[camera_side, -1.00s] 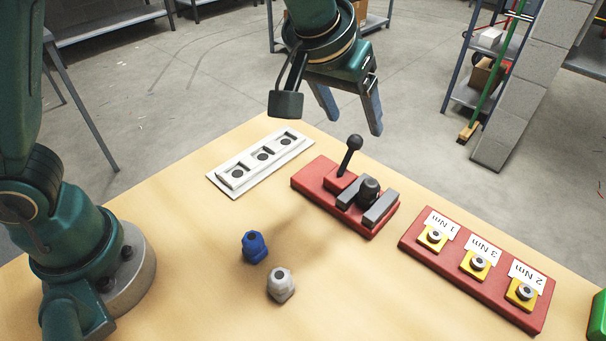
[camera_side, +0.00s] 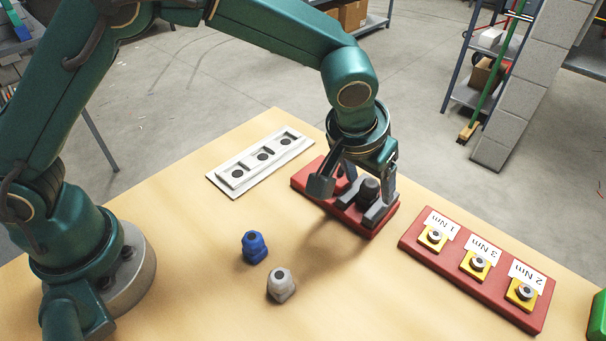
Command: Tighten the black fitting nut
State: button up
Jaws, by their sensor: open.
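The black fitting nut (camera_side: 369,189) stands upright between the two grey jaws of a vise on a red base (camera_side: 352,220). My gripper (camera_side: 372,188) is low over the vise with its fingers apart. One finger shows to the right of the nut; the other is mostly hidden behind my wrist parts. I cannot tell whether the fingers touch the nut. The vise's lever is hidden behind my gripper. A red board (camera_side: 470,268) at the right carries three yellow-based drives with labels reading 1 Nm, 3 Nm and 2 Nm.
A blue nut (camera_side: 254,247) and a light grey nut (camera_side: 281,285) stand on the table left of the vise. A white tray (camera_side: 240,188) with three empty-looking recesses lies at the back left. A green object (camera_side: 598,318) is at the right edge. The front table is clear.

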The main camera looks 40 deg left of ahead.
grip_shut()
jog(key=shift+a+m+h, duration=0.15)
jog(key=shift+m+h, duration=0.45)
jog(key=shift+m, duration=0.9)
grip_release()
jog(key=v, duration=0.5)
jog(key=shift+r, duration=0.1)
